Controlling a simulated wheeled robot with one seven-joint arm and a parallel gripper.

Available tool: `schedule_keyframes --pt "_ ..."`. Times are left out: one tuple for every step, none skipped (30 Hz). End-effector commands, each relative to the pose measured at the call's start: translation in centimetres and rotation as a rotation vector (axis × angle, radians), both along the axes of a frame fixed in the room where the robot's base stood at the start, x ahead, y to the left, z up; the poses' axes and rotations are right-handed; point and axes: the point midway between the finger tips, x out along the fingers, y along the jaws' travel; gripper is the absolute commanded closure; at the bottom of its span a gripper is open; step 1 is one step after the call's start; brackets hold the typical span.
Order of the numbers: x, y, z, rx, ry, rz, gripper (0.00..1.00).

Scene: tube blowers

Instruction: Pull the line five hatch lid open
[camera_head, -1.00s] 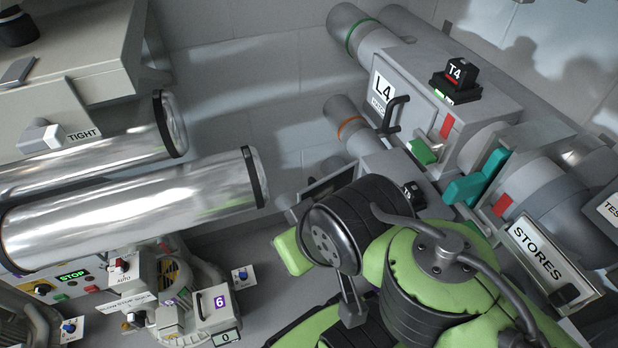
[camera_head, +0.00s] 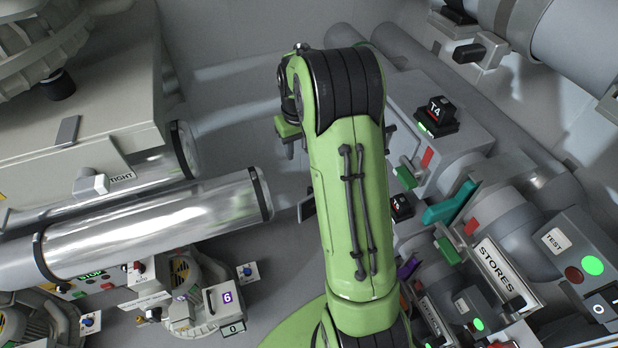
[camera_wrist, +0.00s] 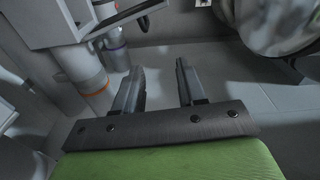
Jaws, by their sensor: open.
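My gripper (camera_wrist: 160,88) is open and empty in the wrist view, its two dark fingers apart over grey floor. In the head view its end (camera_head: 288,146) shows left of my raised arm. In the wrist view a pale box or panel (camera_wrist: 62,18) with a dark curved handle (camera_wrist: 122,17) stands at the upper left, beyond and left of the fingers, not touching them. A pipe with an orange ring (camera_wrist: 90,84) is below it. No line five label is readable. In the head view my arm hides most of the hatch area; whether the lid is ajar cannot be told.
The T4 unit (camera_head: 436,112) stands right of my arm, with the STORES sign (camera_head: 497,270) lower right. Large shiny tubes (camera_head: 160,230) lie to the left. Floor is clear around the fingers.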

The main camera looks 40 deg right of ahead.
Motion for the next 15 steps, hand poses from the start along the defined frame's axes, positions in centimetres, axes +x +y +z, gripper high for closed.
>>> schedule_keyframes --pt "0.6 -1.6 -1.4 0.013 0.032 -0.014 0.60" --pt "0.8 -2.3 -2.4 0.017 0.044 -0.018 0.60" --pt "1.1 -3.0 -3.5 0.022 0.056 -0.024 0.60" --pt "1.2 -3.5 -4.2 0.026 0.063 -0.026 0.60" --pt "1.3 -3.8 -4.8 0.028 0.069 -0.029 0.60" --pt "1.3 -4.1 -5.4 0.031 0.073 -0.030 0.60" --pt "1.3 -4.2 -5.7 0.031 0.075 -0.031 0.60" --pt "1.4 -4.3 -5.9 0.031 0.076 -0.031 0.60" --pt "1.4 -4.3 -6.4 0.032 0.077 -0.030 0.60" --pt "1.3 -4.3 -6.8 0.033 0.078 -0.030 0.60" --pt "1.3 -4.3 -7.3 0.033 0.079 -0.030 0.60" --pt "1.3 -4.2 -8.2 0.033 0.080 -0.030 0.60" --pt "1.3 -4.2 -8.9 0.033 0.080 -0.030 0.60" --pt "1.2 -4.2 -9.7 0.034 0.082 -0.030 0.60" --pt "1.2 -4.2 -10.7 0.033 0.081 -0.030 0.60"
